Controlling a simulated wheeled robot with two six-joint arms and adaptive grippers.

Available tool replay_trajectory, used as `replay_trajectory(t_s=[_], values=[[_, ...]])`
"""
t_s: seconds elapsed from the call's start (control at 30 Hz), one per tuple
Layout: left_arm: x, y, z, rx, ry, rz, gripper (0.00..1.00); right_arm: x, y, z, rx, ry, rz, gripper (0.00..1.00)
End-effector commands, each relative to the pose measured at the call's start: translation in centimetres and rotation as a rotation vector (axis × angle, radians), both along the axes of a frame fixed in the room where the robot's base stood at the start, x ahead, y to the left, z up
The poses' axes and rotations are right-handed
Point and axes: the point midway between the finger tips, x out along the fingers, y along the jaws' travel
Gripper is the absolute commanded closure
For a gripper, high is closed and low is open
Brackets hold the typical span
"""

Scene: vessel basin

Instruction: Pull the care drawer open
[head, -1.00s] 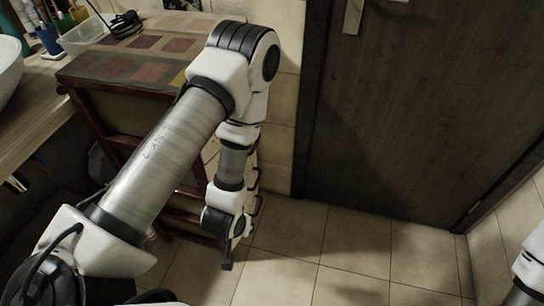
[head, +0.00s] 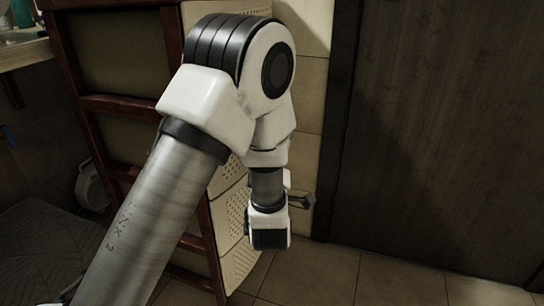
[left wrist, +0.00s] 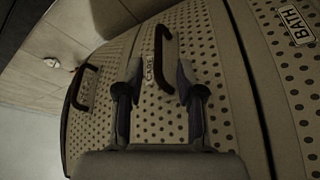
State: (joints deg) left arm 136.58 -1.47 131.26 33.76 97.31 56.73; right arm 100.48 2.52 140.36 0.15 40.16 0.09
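The care drawer (left wrist: 225,85) has a beige front dotted with holes and a CARE label (left wrist: 150,68). Its dark bar handle (left wrist: 158,50) stands out from the front and appears turned on its side in the left wrist view. My left gripper (left wrist: 158,92) is open, its two dark fingers apart and pointing at this front. The handle appears between and beyond the fingertips, not gripped; I cannot tell whether it is touched. In the head view, my left arm hides much of the perforated drawer fronts (head: 234,218). My right gripper is out of view.
The drawers sit in a red-brown wooden frame (head: 122,105). A dark door (head: 440,130) stands right; tiled floor (head: 325,275) is clear below.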

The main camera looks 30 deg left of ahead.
Motion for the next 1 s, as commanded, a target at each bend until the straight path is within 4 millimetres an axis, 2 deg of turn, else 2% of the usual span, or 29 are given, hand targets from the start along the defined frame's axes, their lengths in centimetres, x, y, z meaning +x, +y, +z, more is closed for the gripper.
replay_trajectory(t_s=[0.4, 0.7, 0.73, 0.8, 0.83, 1.0], values=[[5.5, 3.7, 1.5, -0.003, -0.002, 0.002, 0.63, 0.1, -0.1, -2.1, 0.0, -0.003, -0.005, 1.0], [6.2, 4.0, 1.8, 0.001, 0.003, -0.002, 0.63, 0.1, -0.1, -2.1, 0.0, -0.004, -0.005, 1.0], [6.2, 4.0, 1.8, 0.001, 0.003, -0.002, 0.66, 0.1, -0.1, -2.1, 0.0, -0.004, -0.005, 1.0], [6.2, 4.0, 1.8, 0.001, 0.003, -0.002, 0.91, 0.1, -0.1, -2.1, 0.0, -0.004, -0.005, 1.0], [6.2, 4.0, 1.8, 0.001, 0.003, -0.002, 1.0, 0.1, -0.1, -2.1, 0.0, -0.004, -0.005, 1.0], [6.2, 4.0, 1.8, 0.001, 0.003, -0.002, 1.0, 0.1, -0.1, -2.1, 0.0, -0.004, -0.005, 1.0]])
